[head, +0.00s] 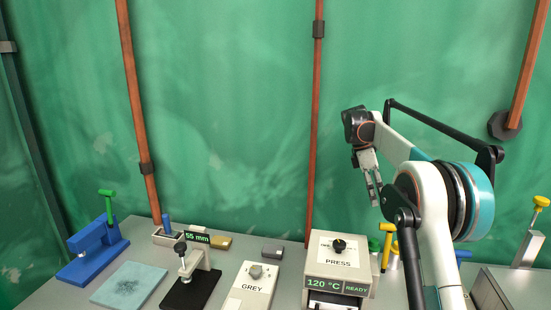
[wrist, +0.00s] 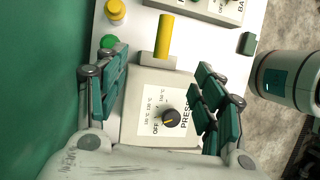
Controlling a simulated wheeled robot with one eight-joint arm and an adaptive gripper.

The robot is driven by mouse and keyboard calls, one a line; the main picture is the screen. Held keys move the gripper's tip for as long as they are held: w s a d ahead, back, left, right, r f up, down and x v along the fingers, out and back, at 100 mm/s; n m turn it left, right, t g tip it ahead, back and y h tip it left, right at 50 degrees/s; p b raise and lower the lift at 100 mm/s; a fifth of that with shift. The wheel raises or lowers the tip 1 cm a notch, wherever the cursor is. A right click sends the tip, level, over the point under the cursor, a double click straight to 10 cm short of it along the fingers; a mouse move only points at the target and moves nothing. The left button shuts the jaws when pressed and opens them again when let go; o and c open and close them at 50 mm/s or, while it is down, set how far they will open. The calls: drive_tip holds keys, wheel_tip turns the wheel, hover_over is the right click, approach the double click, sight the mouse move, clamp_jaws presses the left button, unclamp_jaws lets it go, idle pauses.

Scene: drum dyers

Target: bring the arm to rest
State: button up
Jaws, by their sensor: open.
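My gripper (head: 373,188) hangs in the air at the right of the head view, above the bench and to the upper right of the press (head: 338,259). Its fingers point down. In the wrist view my gripper (wrist: 157,98) has its fingers spread wide, with nothing between them. The press (wrist: 146,131) shows beyond the fingers in that view, with its black dial. In the head view the press display reads 120 °C and READY. My arm rises from the lower right and bends over at the top.
A blue stand with a green handle (head: 98,240), a light blue pad (head: 129,285), a black-based stand with a 55 mm display (head: 190,285) and a box marked GREY (head: 248,288) crowd the bench. Yellow and green handles (head: 388,240) stand right of the press. Green sheeting (head: 230,120) hangs behind.

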drive_tip(key=s+a+r+m+t+y+b, duration=0.1)
drive_tip(key=s+a+r+m+t+b, duration=0.15)
drive_tip(key=s+a, duration=0.45)
drive_tip(key=s+a+r+m+t+y+b, duration=0.1)
drive_tip(key=s+a+r+m+t, duration=0.2)
drive_tip(key=s, duration=0.8)
drive_tip(key=s+a+f+m+t+b, duration=0.1)
drive_tip(key=s+a+f+m+t, duration=0.1)
drive_tip(key=s+f, duration=0.6)
drive_tip(key=s+a+f+m+t+y+b, duration=0.1)
drive_tip(key=s+a+f+m, duration=0.3)
drive_tip(key=s, duration=1.1)
wheel_tip(320, 180, down, 4)
drive_tip(key=m+t+b, duration=0.1)
drive_tip(key=m, duration=0.2)
drive_tip(key=shift+a+r+y+b, duration=0.15)
drive_tip(key=shift+a+y+b, duration=0.15)
drive_tip(key=shift+t, duration=0.25)
drive_tip(key=shift+c, duration=0.2)
